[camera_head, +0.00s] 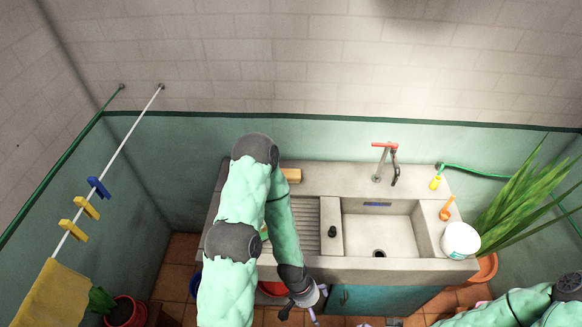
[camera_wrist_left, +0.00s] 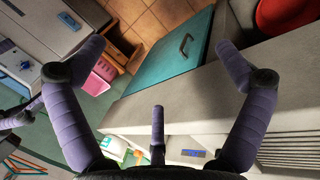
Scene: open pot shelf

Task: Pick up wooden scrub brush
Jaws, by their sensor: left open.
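A tan, wood-coloured block (camera_head: 291,175) lies at the back of the counter, left of the sink. It is partly hidden behind my left arm, so I cannot tell whether it is the scrub brush. My left gripper (camera_head: 302,309) is open and empty in front of the counter's front edge, low and well away from the block. Its spread purple fingers also show in the left wrist view (camera_wrist_left: 160,48). My right gripper (camera_wrist_left: 28,108) shows only in part at the left of the wrist view; its fingers are not clear.
The stone sink (camera_head: 380,233) has a red-handled tap (camera_head: 384,146) behind it. A white tub (camera_head: 460,240) and an orange-handled tool (camera_head: 447,208) stand at its right. A teal cabinet door (camera_wrist_left: 168,55) is below the counter. A clothes line with pegs (camera_head: 98,187) hangs at left.

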